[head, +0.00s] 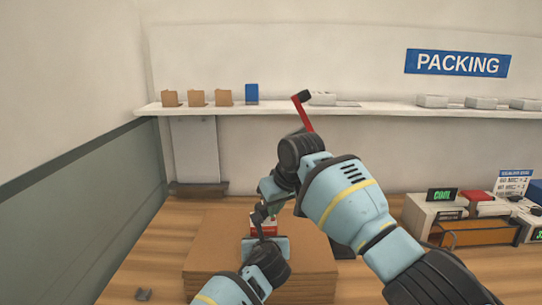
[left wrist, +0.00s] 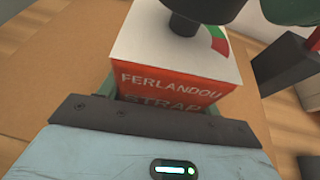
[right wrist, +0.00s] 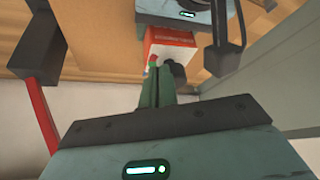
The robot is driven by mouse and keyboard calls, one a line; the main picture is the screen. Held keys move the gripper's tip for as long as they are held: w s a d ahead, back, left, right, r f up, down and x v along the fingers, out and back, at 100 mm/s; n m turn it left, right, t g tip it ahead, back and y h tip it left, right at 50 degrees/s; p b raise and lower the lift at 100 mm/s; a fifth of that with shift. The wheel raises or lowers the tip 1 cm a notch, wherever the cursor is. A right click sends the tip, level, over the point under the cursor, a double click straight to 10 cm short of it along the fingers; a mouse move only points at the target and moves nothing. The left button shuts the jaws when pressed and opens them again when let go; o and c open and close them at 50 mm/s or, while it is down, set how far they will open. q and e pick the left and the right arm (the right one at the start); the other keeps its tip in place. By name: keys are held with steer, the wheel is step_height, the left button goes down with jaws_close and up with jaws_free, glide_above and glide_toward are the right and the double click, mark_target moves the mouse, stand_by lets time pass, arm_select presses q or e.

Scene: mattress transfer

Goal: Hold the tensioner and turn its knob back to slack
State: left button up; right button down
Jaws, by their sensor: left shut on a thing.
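The tensioner (left wrist: 170,85) is a small box with a red, lettered front and a white top carrying a green and red dial. It also shows in the head view (head: 263,222) and the right wrist view (right wrist: 172,48). Its dark knob (left wrist: 186,24) stands on the white top. My left gripper (head: 266,243) is shut on the tensioner, low on its sides. My right gripper (right wrist: 158,75) reaches in from above, beside the knob (right wrist: 178,74); its green fingers look close together. I cannot tell whether they touch the knob, and I see nothing between them.
The tensioner is over a stack of brown cardboard (head: 210,245) on the wooden table. A wall shelf (head: 370,112) behind holds small boxes. Equipment with a green display (head: 441,195) stands at the right. The table left of the cardboard is mostly free.

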steer(key=shift+w+d+r, duration=0.1)
stand_by(0.4)
steer(key=shift+d, duration=0.1)
steer(key=r, duration=0.6)
steer(key=shift+s+d, duration=0.15)
steer(key=shift+s, duration=0.15)
stand_by(0.3)
step_height(320, 180, down, 6)
steer(key=s+a, duration=0.1)
steer(key=a, duration=0.1)
steer(key=shift+a, duration=0.4)
stand_by(0.7)
steer(key=shift+w, duration=0.1)
stand_by(0.7)
